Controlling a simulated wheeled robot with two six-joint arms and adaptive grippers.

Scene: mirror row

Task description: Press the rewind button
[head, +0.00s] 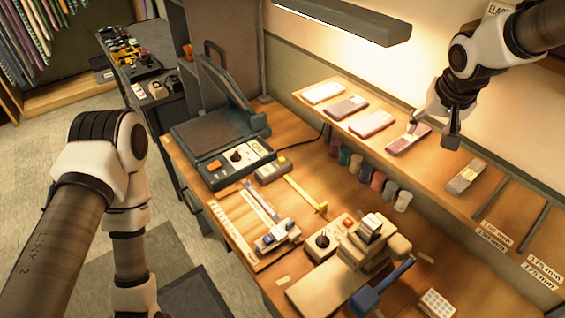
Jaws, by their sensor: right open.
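No label reading rewind is legible, so I cannot tell which button it is. A control box (236,163) with an orange button and a dial sits at the front of the press. A cream box (329,238) with a black knob and a small red button stands farther forward on the bench. My right gripper (432,134) is open and empty, in front of the wall shelf at upper right, well away from these boxes. My left arm comes in from the left; its gripper is out of view.
The shelf (430,170) carries flat samples. A lamp hangs above.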

